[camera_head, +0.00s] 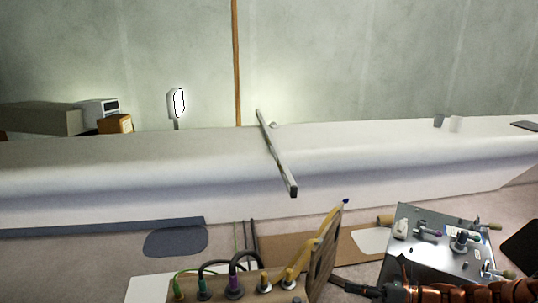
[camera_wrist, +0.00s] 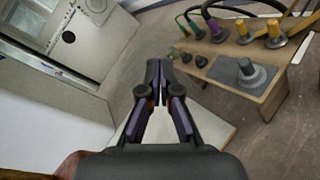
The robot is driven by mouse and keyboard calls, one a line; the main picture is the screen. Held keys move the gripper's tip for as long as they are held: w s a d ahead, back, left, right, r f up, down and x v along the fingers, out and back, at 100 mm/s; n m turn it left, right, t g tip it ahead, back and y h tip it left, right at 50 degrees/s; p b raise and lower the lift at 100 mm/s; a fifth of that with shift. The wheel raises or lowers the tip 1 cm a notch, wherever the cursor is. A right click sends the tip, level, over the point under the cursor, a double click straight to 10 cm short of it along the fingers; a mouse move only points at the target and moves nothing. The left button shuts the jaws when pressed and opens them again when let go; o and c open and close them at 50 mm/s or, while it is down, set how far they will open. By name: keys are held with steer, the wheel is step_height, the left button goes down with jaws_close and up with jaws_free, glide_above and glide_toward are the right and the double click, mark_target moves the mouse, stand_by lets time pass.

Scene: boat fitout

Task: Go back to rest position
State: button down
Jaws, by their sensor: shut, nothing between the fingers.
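My gripper (camera_wrist: 159,68) shows in the wrist view with its two dark fingers together and nothing between them. It is above the floor, apart from the things around it. In the head view the gripper itself is not seen; part of my orange-brown arm shows at the bottom right. A wooden panel box (camera_wrist: 240,75) with coloured cable plugs and a grey knob plate is to the right of the gripper in the wrist view. The same box (camera_head: 240,291) shows at the bottom of the head view, cut off by the edge.
A long white hull-like body (camera_head: 90,178) crosses the head view, with a grey bar (camera_head: 276,153) over it. A metal box with fittings (camera_head: 425,262) stands close to my arm. A pale cabinet (camera_wrist: 75,40) is at the upper left of the wrist view.

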steer(key=s+a+r+n+g+h+p, duration=0.3)
steer(key=s+a+r+n+g+p, duration=0.2)
steer(key=s+a+r+n, duration=0.3)
steer(key=s+a+r+n+g+h+p, duration=0.2)
steer(key=s+a+r+n+g+p, duration=0.3)
steer(key=s+r+n, duration=0.45)
steer(key=s+d+r+n+t+h+p, duration=0.1)
steer(key=s+d+r+n+h+p, duration=0.3)
steer(key=s+r+n+h, duration=0.1)
steer(key=s+d+r+n+h+p, duration=0.4)
steer(key=s+r+n+h+p, duration=0.1)
steer(key=s+r+n, duration=0.2)
steer(key=shift+s+d+r+n+t, duration=0.25)
steer(key=shift+s+r+n+t, duration=0.15)
steer(key=shift+s+n, duration=0.4)
